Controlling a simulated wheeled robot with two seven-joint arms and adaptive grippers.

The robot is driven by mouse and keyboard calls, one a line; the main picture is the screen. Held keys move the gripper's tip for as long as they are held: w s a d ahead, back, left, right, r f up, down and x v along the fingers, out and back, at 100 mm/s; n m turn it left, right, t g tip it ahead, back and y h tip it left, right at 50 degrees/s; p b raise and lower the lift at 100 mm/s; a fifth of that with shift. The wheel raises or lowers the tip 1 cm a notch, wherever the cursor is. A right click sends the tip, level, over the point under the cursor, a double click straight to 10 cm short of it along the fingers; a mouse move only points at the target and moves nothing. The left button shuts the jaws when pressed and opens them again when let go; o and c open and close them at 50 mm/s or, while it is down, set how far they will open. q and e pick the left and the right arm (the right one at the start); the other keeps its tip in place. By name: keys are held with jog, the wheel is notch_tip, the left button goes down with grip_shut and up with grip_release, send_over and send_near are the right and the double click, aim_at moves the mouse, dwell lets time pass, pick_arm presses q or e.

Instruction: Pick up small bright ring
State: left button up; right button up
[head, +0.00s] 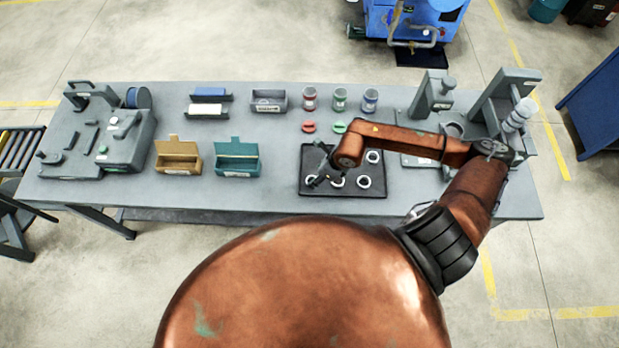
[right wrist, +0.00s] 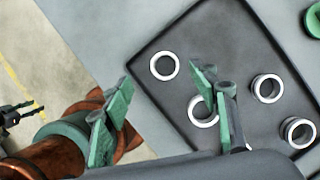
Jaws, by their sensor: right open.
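Several bright metal rings lie apart on a black tray (head: 343,193) on the workbench. In the head view, one ring (head: 337,182) is at the tray's front middle, one (head: 364,182) at front right and one (head: 373,156) behind it. In the right wrist view, a thin, flat-looking ring (right wrist: 164,66) lies beyond my right gripper (right wrist: 163,88), whose fingers are apart and empty. Another ring (right wrist: 202,111) is partly hidden by a finger; thicker rings (right wrist: 267,88) lie farther right. In the head view, my right gripper (head: 321,176) hangs over the tray's left part. My left gripper is not identifiable.
Red (head: 309,127) and green (head: 339,127) pieces lie behind the tray, with several labelled jars (head: 340,99) farther back. A teal box (head: 237,158) and a yellow box (head: 178,156) stand left of it. Grey machines (head: 505,105) stand at right. Bare bench lies between teal box and tray.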

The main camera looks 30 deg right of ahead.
jog(key=shift+x, duration=0.95)
jog(key=f+p, duration=0.1)
jog(key=f, duration=0.1)
jog(key=w+f, duration=0.1)
jog(key=f, duration=0.1)
jog(key=shift+d+f+p, duration=0.1)
jog(key=shift+p, duration=0.3)
jog(key=shift+w+f, duration=0.15)
jog(key=shift+f, duration=0.3)
pick_arm(q)
jog(key=shift+r, duration=0.95)
pick_arm(e)
jog(key=c, duration=1.3)
